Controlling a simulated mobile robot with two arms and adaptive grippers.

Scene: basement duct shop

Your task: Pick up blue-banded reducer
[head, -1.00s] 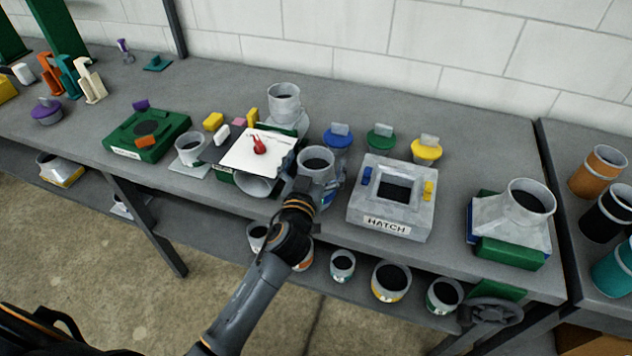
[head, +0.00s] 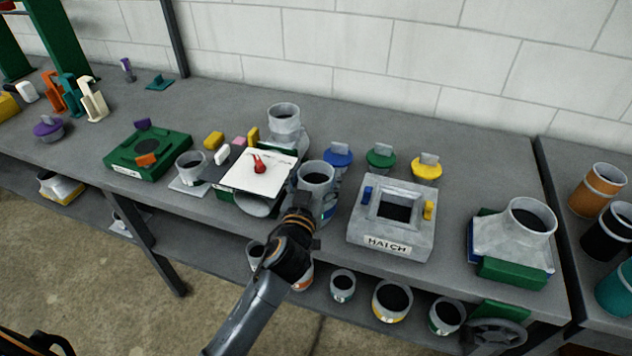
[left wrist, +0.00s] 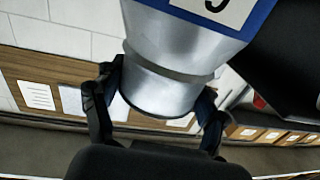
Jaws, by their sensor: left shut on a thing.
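The blue-banded reducer (head: 316,181) is a grey metal piece with a round open top, at the front of the bench between the white board and the hatch block. In the left wrist view the reducer (left wrist: 170,60) shows its wide end with a blue band and part of a white label. My left gripper (head: 303,206) reaches it from the front. Its two fingers (left wrist: 158,108) are shut on the narrower metal part, one on each side. Whether the reducer touches the bench is hidden. My right gripper is not in view.
The grey hatch block (head: 418,235) stands just right, and a white board (head: 250,180) with a red item close left. Blue (head: 339,157), green (head: 380,157) and yellow (head: 426,168) lidded pieces stand behind. Several banded rings sit on the lower shelf (head: 215,235).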

